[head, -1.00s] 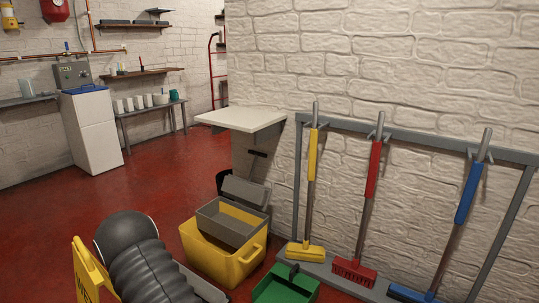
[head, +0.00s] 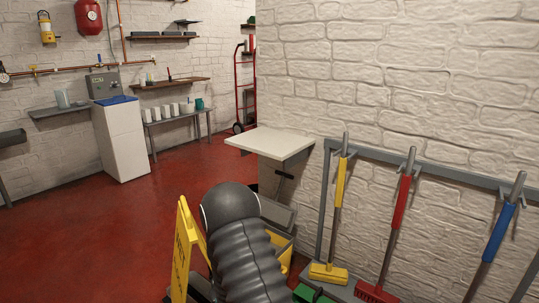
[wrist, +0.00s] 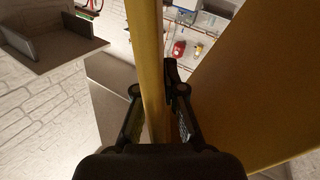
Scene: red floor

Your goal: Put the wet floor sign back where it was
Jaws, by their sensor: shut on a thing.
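The yellow wet floor sign (head: 183,250) shows at the lower middle of the head view, upright, beside my dark arm, with dark lettering on its face. In the wrist view a yellow panel edge of the sign (wrist: 147,75) runs between the fingers, and another broad yellow panel (wrist: 250,90) fills the right side. My gripper (wrist: 155,95) is shut on the sign's edge. My arm hides the gripper in the head view. The sign's lower end is outside the head view.
A yellow bucket (head: 283,248) stands right of my arm, partly hidden. A broom rack (head: 430,166) lines the right wall. A white wall shelf (head: 270,140) juts out ahead. Open red floor (head: 80,230) lies to the left, before a white cabinet (head: 122,140).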

